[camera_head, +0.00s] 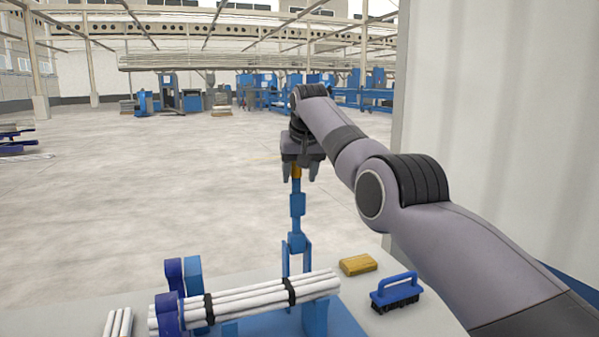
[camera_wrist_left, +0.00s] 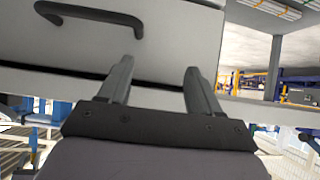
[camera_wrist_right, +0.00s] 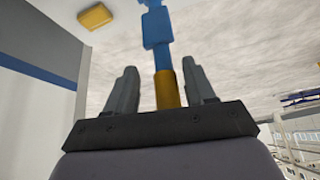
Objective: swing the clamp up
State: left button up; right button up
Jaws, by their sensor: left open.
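The blue clamp (camera_head: 297,204) stands upright behind the rack, its hinge low and its orange handle (camera_head: 296,171) at the top. A bundle of white pipes (camera_head: 255,300) with black bands lies in the blue rack (camera_head: 315,318) below. My right gripper (camera_head: 300,172) is at the clamp's top end. In the right wrist view, its fingers (camera_wrist_right: 163,88) are apart on either side of the orange handle (camera_wrist_right: 167,90), with gaps visible between; contact cannot be seen. My left gripper (camera_wrist_left: 157,85) is open and empty, in front of a grey drawer front; it is outside the head view.
A yellow block (camera_head: 358,264) and a blue brush (camera_head: 396,292) lie on the table right of the rack. Several loose white pipes (camera_head: 118,324) lie at left. A dark handle (camera_wrist_left: 90,15) is on the drawer front. A pale wall (camera_head: 500,110) stands at right.

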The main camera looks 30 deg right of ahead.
jog(key=shift+s+a+r+b, duration=0.1)
jog(key=shift+s+r+b, duration=0.05)
jog(key=shift+r+b, duration=0.15)
jog(key=b+v, duration=0.1)
jog(key=v, duration=0.5)
jog(key=shift+r+b, duration=0.2)
jog(key=shift+b, duration=0.2)
jog(key=shift+s+f, duration=0.1)
